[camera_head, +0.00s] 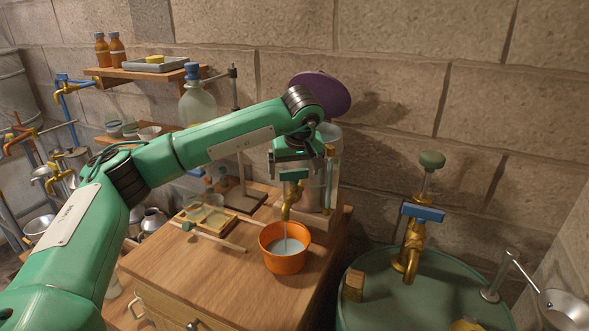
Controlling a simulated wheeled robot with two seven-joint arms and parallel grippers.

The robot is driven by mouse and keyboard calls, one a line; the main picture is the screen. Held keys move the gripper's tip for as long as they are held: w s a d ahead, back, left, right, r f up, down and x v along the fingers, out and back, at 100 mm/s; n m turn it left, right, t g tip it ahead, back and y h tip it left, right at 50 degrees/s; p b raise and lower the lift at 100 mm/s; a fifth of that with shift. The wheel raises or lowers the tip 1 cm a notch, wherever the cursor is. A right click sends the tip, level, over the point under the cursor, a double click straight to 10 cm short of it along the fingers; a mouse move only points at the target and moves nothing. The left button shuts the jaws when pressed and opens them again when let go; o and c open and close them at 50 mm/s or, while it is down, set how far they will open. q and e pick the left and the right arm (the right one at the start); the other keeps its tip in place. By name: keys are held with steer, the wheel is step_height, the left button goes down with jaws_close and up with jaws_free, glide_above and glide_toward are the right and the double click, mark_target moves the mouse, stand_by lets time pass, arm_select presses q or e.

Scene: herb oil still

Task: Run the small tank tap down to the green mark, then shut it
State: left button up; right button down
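The small tank (325,188) is a grey cylinder on a wooden stand, partly hidden behind my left gripper. An upright gauge strip (331,170) runs along its side; I cannot make out the green mark or the level. Its brass tap (290,193) has a blue handle (294,175). A thin pale stream falls from the spout into the orange cup (285,262), which holds whitish liquid. My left gripper (293,168) points down right at the blue handle; its fingers are too small and dark to tell if they grip it. My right gripper is out of view.
A green drum (375,290) with a larger brass tap with a blue handle (423,212) stands at the right. A wooden tray with small dishes (205,214) and a stick (212,238) lie left of the cup. The bench front (215,285) is clear.

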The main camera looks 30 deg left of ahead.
arm_select(q)
steer(key=v, duration=1.3)
steer(key=shift+r+b, duration=0.4)
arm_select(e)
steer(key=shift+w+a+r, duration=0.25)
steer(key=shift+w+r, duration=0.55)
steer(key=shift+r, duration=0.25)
